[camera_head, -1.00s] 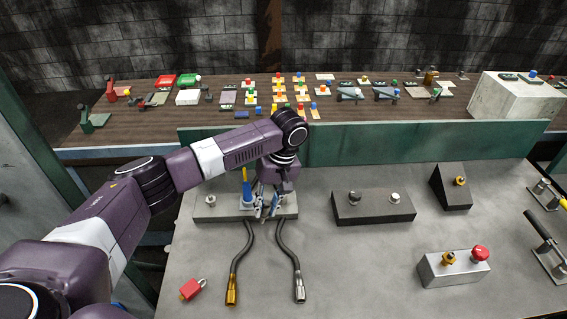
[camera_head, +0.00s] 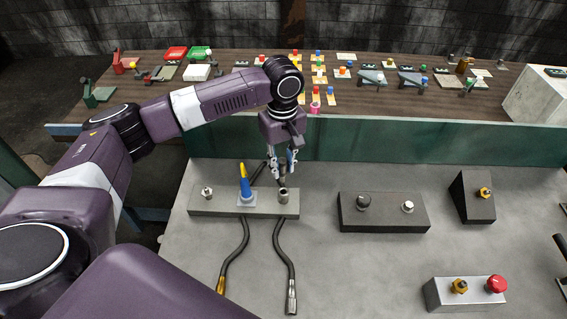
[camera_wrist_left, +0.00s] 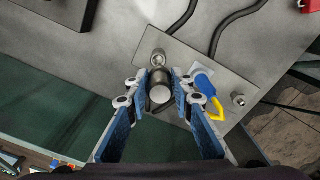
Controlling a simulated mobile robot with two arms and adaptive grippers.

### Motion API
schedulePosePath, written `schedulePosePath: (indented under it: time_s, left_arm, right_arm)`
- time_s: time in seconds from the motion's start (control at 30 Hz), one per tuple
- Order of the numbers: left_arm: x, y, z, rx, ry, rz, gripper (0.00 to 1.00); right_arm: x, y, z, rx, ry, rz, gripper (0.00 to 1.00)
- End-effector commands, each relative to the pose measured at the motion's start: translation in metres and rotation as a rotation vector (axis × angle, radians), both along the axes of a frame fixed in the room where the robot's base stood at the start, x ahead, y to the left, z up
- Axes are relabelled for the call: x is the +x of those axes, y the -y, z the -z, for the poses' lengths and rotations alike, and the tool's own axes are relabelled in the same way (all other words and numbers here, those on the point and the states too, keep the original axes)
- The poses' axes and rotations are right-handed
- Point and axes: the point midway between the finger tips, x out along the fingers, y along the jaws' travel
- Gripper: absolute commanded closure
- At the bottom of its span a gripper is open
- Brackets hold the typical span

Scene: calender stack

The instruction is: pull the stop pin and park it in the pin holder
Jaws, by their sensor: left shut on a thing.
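My left gripper (camera_head: 282,166) points down over the right end of a flat grey block (camera_head: 222,205). It is shut on a dark cylindrical pin, which I take for the stop pin (camera_wrist_left: 160,93). In the left wrist view the pin shows a pale round top between the blue finger pads (camera_wrist_left: 160,90). A silver socket (camera_head: 283,195) on the block lies just below. I cannot tell if the pin's lower end is inside it. A blue piece with a yellow tip (camera_head: 245,185) stands at the block's middle, apart from the fingers. Which part is the pin holder is unclear. My right gripper is not in view.
A small silver post (camera_head: 207,192) stands at the block's left end. Two hoses (camera_head: 284,262) run forward from the block. A dark block with two knobs (camera_head: 384,212) stands to the right. A green wall (camera_head: 400,140) borders the bench behind. Bare grey bench lies between.

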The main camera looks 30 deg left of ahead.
Motion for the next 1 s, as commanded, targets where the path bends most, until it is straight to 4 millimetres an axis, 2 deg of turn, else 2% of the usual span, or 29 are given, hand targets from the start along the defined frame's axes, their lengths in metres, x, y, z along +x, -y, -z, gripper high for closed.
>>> schedulePosePath:
  time_s: [0.13,0.3,0.43,0.7,1.0]
  left_arm:
    - [0.0,0.0,-0.003,0.0,-0.001,0.0,1.0]
    - [0.0,0.001,-0.007,-0.002,-0.008,0.002,1.0]
    - [0.0,0.001,0.012,0.0,-0.009,0.001,1.0]
    - [0.0,0.001,0.032,0.0,-0.007,0.001,1.0]
    - [0.001,0.001,0.038,0.0,-0.006,0.002,1.0]
  right_arm:
    - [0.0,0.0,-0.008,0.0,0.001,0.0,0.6]
    - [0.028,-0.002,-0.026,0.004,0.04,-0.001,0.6]
    - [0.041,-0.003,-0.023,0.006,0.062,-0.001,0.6]
    - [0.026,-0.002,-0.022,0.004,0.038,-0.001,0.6]
    - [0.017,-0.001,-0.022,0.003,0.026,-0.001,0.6]
